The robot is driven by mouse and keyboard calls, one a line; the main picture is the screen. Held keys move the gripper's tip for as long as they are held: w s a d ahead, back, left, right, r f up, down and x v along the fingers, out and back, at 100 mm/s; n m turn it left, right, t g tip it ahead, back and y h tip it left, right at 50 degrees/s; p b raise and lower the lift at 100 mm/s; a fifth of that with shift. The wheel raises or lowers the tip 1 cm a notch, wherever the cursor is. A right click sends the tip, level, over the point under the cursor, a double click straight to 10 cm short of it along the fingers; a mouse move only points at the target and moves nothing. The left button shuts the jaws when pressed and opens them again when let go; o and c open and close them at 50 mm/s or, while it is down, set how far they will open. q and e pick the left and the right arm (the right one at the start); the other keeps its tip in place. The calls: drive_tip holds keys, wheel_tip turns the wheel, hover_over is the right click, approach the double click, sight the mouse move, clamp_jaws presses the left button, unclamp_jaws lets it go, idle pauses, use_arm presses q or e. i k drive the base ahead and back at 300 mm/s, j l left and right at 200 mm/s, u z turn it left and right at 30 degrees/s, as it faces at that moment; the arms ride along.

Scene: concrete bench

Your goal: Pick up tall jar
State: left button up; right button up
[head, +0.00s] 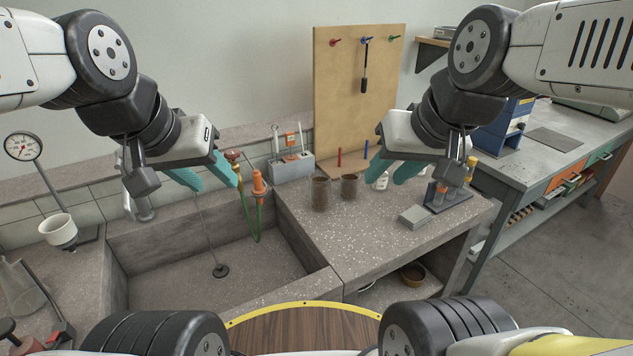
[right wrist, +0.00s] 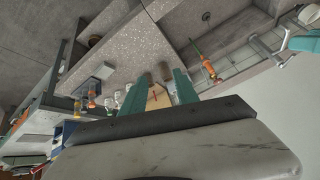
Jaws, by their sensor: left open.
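Two brown cylindrical jars, a left one (head: 320,193) and a right one (head: 349,187), stand upright side by side on the speckled bench top (head: 400,245). I cannot tell for certain which is the tall jar. A small pale jar (head: 382,180) stands right of them, partly behind my right gripper. My right gripper (head: 392,172) is open and empty above the bench, right of the brown jars. In the right wrist view its teal fingers (right wrist: 160,92) are spread. My left gripper (head: 208,174) is open and empty above the sink, far left of the jars.
A grey holder (head: 290,166) and a pegboard (head: 358,95) stand behind. A bottle rack (head: 447,197) and a grey block (head: 415,217) sit at right. The bench front is clear.

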sight(319, 180)
drive_tip(key=i+l+u, duration=0.1)
drive_tip(key=l+u, duration=0.65)
drive_tip(key=u, duration=0.15)
drive_tip(key=l+u, duration=0.45)
